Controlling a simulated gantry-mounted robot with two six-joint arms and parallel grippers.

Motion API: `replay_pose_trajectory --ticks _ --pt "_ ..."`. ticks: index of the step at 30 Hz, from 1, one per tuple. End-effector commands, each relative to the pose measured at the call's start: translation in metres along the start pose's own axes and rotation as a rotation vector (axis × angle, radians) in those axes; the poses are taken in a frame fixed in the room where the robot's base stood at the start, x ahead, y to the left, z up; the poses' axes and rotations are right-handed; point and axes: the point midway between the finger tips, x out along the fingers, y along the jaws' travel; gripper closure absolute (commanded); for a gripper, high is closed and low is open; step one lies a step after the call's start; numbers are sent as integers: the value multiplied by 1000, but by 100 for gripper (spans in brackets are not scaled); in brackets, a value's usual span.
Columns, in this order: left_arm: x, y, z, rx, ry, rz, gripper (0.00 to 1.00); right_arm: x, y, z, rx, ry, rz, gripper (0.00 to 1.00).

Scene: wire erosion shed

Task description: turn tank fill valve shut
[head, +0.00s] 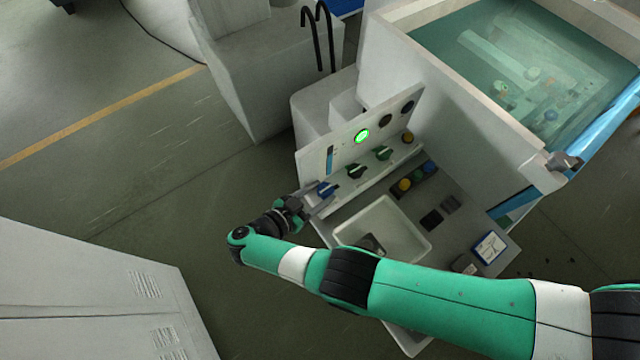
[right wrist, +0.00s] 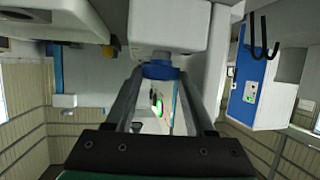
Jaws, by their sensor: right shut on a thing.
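A blue valve handle (head: 328,188), which I take to be the tank fill valve, sits at the lower left end of a row of knobs on the pale panel (head: 314,160). My right gripper (head: 317,198) reaches it from the left and is shut on it. In the right wrist view, the blue handle (right wrist: 160,70) shows between the ends of the two dark fingers of the gripper (right wrist: 160,80). The handle's exact angle is hard to tell. My left gripper is not in view.
Dark green knobs (head: 356,171) sit beside the blue handle, below a lit green button (head: 362,136). A white tray (head: 342,232) lies on the bench beneath the panel. The water tank (head: 455,100) stands behind at the right. Open floor (head: 180,180) lies to the left.

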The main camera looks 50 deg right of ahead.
Motion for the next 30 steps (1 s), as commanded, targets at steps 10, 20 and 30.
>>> replay_pose_trajectory --ticks 10,20,30 --pt "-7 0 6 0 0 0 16 0 0 -1 12 -1 31 100" --pt "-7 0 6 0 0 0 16 0 0 -1 12 -1 30 28" --pt "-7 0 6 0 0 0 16 0 -1 0 11 -3 27 16"
